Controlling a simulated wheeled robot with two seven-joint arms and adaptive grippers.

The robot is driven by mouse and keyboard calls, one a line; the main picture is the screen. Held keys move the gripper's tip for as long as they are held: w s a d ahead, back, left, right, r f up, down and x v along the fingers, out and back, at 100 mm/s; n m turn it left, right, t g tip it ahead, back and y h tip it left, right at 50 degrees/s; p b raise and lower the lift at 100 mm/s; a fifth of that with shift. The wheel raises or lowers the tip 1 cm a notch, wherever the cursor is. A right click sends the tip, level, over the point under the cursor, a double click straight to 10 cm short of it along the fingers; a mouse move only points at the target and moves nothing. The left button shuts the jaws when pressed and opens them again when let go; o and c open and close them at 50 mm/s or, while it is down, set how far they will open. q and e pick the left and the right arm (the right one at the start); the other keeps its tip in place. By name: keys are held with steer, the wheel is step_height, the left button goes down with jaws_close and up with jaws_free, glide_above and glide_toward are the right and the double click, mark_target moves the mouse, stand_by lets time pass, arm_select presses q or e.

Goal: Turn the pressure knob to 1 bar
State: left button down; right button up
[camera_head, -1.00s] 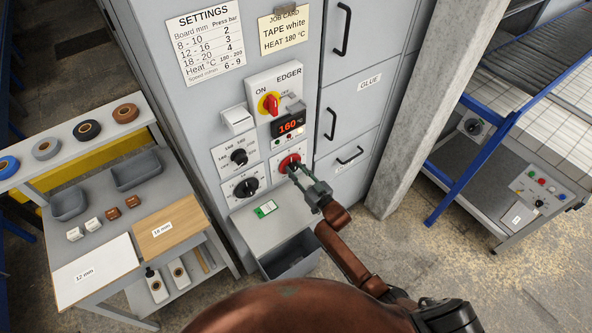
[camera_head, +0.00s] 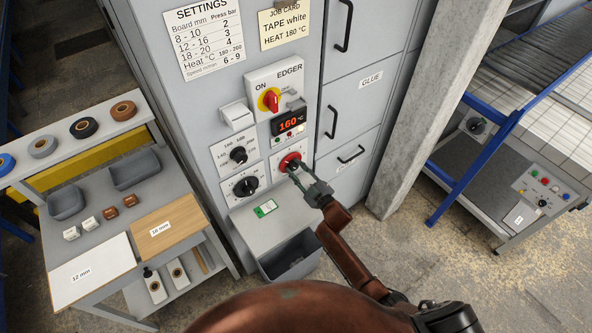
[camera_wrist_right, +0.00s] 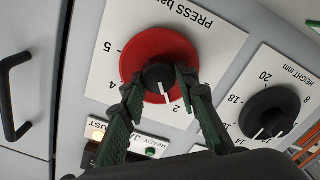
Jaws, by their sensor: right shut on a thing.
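In the head view my right gripper (camera_head: 296,172) reaches the knob from the lower right. The white pointer line aims close to the 2 mark. Marks 4 and 5 show too; other parts of the scale are hidden by the fingers. My left gripper is out of view.
The height knob (camera_wrist_right: 270,112) sits beside the pressure knob. A red and yellow ON switch (camera_head: 270,100) and a 160 °C display (camera_head: 290,122) are above. A grey shelf (camera_head: 262,237) juts out below. Drawer handles (camera_head: 350,154) are to the right.

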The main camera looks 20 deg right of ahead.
steer(key=n, duration=0.2)
steer(key=n+b, duration=0.2)
steer(key=n, duration=0.1)
steer(key=shift+f+n, duration=0.25)
steer(key=shift+n, duration=0.05)
steer(key=shift+n+b, duration=1.3)
steer(key=shift+n, duration=0.9)
steer(key=o, duration=1.1)
steer(key=shift+r, duration=0.1)
steer(key=shift+s, duration=0.2)
steer(key=v, duration=1.1)
steer(key=shift+s+d, duration=0.15)
steer(key=shift+s, duration=0.2)
